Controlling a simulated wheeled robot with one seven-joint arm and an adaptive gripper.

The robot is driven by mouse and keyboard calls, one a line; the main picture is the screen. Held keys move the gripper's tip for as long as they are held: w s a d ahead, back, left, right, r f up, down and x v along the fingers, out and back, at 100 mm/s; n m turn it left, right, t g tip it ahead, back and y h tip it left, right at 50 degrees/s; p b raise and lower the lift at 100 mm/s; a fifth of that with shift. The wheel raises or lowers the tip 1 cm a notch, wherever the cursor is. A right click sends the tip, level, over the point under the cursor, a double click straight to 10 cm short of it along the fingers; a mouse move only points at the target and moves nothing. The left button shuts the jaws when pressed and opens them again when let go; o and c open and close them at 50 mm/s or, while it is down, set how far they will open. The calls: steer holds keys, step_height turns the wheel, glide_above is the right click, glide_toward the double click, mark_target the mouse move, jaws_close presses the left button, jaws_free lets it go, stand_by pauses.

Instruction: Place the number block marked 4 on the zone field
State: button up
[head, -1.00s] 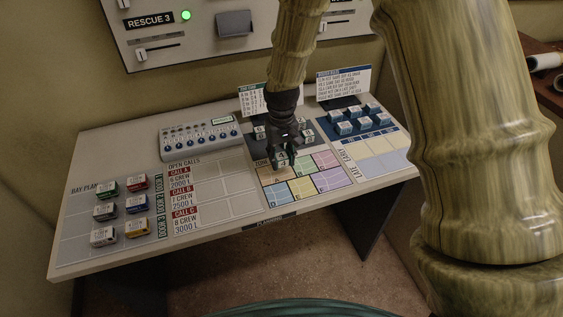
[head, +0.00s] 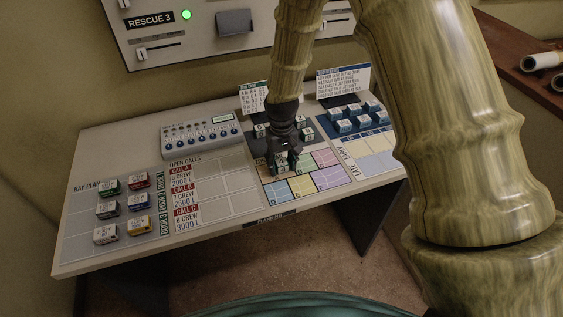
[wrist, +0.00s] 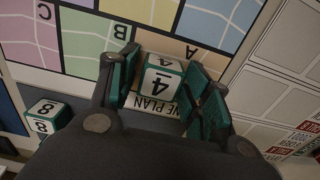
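The block marked 4 (wrist: 160,78), white with green trim, sits upright between my fingers in the wrist view. In the head view the block (head: 281,161) is partly hidden by my gripper (head: 286,152). My gripper (wrist: 164,88) is open around the block, with a narrow gap showing beside it. The block is over the edge of the tan field A (wrist: 190,48) of the zone plan, covering part of the plan's printed label (wrist: 155,106). Whether it touches the surface is hard to tell.
A block marked 8 (wrist: 46,117) stands on the dark pad near my gripper. Blue-sided blocks (head: 354,118) stand at the right. A keypad box (head: 201,135) and upright cards (head: 343,80) stand behind. Coloured blocks (head: 137,180) sit at the left.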

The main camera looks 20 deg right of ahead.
mark_target(282, 162)
stand_by(0.3)
step_height(282, 162, up, 12)
steer(key=b, duration=0.2)
steer(key=shift+r, duration=0.15)
stand_by(0.5)
